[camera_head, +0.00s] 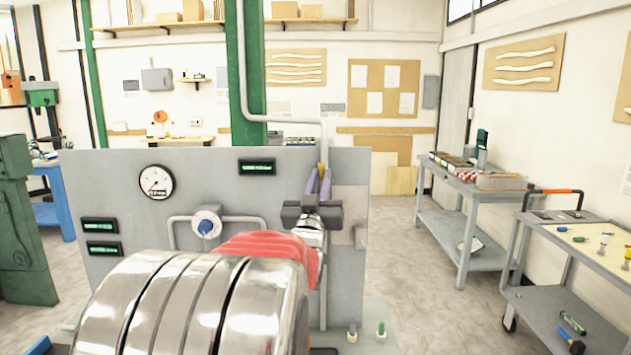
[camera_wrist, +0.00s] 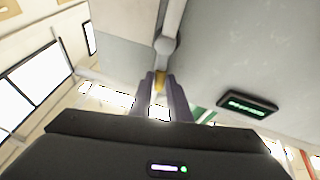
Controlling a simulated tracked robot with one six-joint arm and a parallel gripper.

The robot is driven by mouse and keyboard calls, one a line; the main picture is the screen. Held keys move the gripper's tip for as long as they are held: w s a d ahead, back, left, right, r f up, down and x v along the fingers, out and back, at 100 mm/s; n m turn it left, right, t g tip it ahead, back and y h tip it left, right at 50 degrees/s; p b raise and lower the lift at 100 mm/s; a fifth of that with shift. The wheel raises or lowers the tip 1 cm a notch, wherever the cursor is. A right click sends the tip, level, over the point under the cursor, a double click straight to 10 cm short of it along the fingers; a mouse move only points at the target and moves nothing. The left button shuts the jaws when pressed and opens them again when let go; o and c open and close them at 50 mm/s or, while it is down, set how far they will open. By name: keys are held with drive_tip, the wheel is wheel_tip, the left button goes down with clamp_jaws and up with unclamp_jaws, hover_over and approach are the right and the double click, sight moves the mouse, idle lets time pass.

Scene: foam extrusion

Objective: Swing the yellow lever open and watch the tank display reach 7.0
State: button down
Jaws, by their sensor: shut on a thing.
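The yellow lever (camera_head: 322,168) shows as a small yellow tip at the right part of the grey panel (camera_head: 215,185), below a grey pipe. In the wrist view the yellow lever (camera_wrist: 160,80) sits between the purple fingers, under a round grey pipe fitting. My gripper (camera_head: 319,182) is shut on the lever; its fingers and body hide most of it. A dark display with green characters (camera_head: 257,167) is on the panel left of the gripper, and it also shows in the wrist view (camera_wrist: 247,104). Its characters are too small to read. I cannot tell which display is the tank's.
Two more green displays (camera_head: 101,237) and a round dial gauge (camera_head: 156,182) are on the panel's left. A blue-centred round valve (camera_head: 206,224) sits low on the panel. A grey bench (camera_head: 470,185) and a tool cart (camera_head: 560,270) stand at right, with clear floor between panel and bench.

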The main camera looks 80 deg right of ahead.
drive_tip(key=shift+f, duration=0.4)
drive_tip(key=c, duration=2)
unclamp_jaws()
drive_tip(key=shift+d, duration=0.1)
drive_tip(key=o, duration=0.3)
drive_tip(key=shift+r, duration=0.25)
drive_tip(key=shift+o, duration=0.2)
drive_tip(key=s+v, duration=0.1)
drive_tip(key=v, duration=1.3)
drive_tip(key=shift+w, duration=0.45)
